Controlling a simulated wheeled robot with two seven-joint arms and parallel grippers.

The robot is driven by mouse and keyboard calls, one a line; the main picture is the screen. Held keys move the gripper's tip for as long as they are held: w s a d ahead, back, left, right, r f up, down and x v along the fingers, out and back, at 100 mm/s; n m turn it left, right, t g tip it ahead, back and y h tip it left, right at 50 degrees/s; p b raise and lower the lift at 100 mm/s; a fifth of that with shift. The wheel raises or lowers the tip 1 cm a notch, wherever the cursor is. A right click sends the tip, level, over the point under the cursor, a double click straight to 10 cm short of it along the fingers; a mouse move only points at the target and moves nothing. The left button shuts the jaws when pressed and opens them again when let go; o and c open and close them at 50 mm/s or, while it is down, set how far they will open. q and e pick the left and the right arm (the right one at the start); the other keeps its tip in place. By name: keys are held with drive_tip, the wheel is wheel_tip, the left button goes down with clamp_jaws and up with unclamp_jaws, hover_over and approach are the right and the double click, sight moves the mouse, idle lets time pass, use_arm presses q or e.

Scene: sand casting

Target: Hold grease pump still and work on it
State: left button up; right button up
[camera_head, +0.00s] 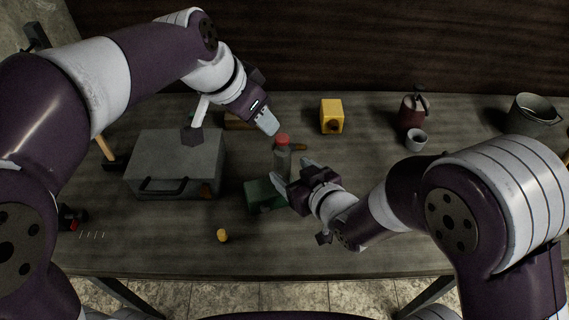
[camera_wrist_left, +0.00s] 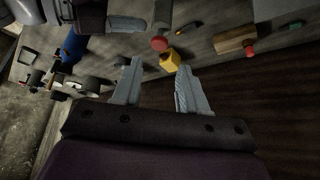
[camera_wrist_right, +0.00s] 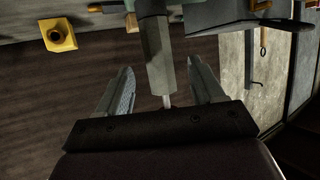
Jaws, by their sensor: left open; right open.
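The grease pump, which I take to be the grey-green bodied item with a red cap (camera_head: 282,141), stands near the middle of the table. My left gripper (camera_head: 268,124) is open just above and left of the red cap. In the left wrist view the red cap (camera_wrist_left: 160,43) shows ahead of the open, empty fingers (camera_wrist_left: 157,85). My right gripper (camera_head: 293,171) is open at the pump's lower body, with a finger toward each side. In the right wrist view the grey body (camera_wrist_right: 156,55) shows between the spread fingers (camera_wrist_right: 160,75); contact cannot be told.
A grey toolbox (camera_head: 175,160) stands left of the pump. A green box (camera_head: 262,197) lies close by the right gripper. A yellow block (camera_head: 332,116), a dark red can (camera_head: 412,110), a white cup (camera_head: 416,140) and a bucket (camera_head: 533,112) stand right. The front right is fairly clear.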

drive_tip(key=x, duration=0.7)
drive_tip(key=shift+w+f, duration=0.1)
